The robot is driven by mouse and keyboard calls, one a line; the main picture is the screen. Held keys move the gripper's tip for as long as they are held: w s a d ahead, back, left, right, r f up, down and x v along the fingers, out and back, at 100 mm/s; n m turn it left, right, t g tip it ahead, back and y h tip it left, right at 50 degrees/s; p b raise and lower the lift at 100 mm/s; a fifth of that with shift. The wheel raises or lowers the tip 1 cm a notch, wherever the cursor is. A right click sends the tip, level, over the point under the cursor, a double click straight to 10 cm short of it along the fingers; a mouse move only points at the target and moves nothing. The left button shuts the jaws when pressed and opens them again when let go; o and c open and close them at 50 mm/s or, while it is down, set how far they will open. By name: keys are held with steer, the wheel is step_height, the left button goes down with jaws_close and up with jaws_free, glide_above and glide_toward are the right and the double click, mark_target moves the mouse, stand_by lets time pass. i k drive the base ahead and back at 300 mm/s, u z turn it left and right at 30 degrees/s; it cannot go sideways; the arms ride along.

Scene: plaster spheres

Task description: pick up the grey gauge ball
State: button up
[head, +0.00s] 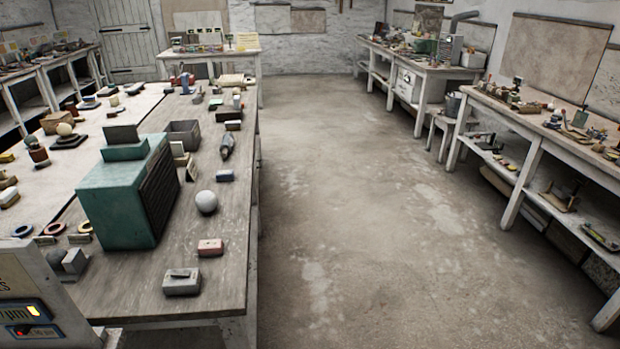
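A grey ball (206,202) sits on the long workbench (226,262) at the left, near the bench's right edge. It rests to the right of a teal box-shaped machine (112,208), apart from it. A smaller grey ball (57,257) lies at the lower left beside a grey block, partly hidden by a pale device in front. I cannot tell from any marking which one is the gauge ball. My gripper is not in view.
An open grey bin (184,134) stands farther back. The concrete floor (350,220) right of the bench is clear. More benches line the right wall.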

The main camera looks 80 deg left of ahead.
mark_target(54, 258)
steer(key=u, duration=2.6)
steer(key=i, duration=1.6)
steer(key=u, duration=3)
